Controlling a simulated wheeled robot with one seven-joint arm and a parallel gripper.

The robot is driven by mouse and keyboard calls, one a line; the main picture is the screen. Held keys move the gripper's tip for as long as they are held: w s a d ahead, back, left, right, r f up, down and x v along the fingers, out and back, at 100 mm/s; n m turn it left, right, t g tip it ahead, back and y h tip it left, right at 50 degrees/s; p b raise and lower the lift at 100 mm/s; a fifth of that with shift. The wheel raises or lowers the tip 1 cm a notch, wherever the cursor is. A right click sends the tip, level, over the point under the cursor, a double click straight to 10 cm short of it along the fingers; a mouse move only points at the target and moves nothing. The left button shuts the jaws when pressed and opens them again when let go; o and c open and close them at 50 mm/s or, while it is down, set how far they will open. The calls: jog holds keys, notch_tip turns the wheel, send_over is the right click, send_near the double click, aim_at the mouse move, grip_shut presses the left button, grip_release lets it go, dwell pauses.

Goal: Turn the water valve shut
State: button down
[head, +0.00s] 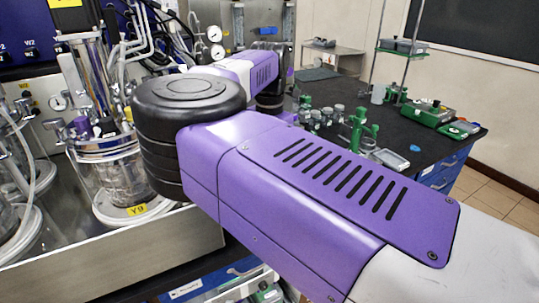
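My purple arm with its black round joint crosses the middle of the head view and hides much of the bioreactor bench behind it. My gripper does not show; the far end of my arm runs behind the black joint toward the upper middle. I cannot make out a water valve for certain.
A steel tray wall (150,262) runs below the vessels. A black bench (455,112) on the right holds green and grey equipment (428,112), a metal stand and small bottles. A small side table (333,58) stands at the back. Floor shows at the far right.

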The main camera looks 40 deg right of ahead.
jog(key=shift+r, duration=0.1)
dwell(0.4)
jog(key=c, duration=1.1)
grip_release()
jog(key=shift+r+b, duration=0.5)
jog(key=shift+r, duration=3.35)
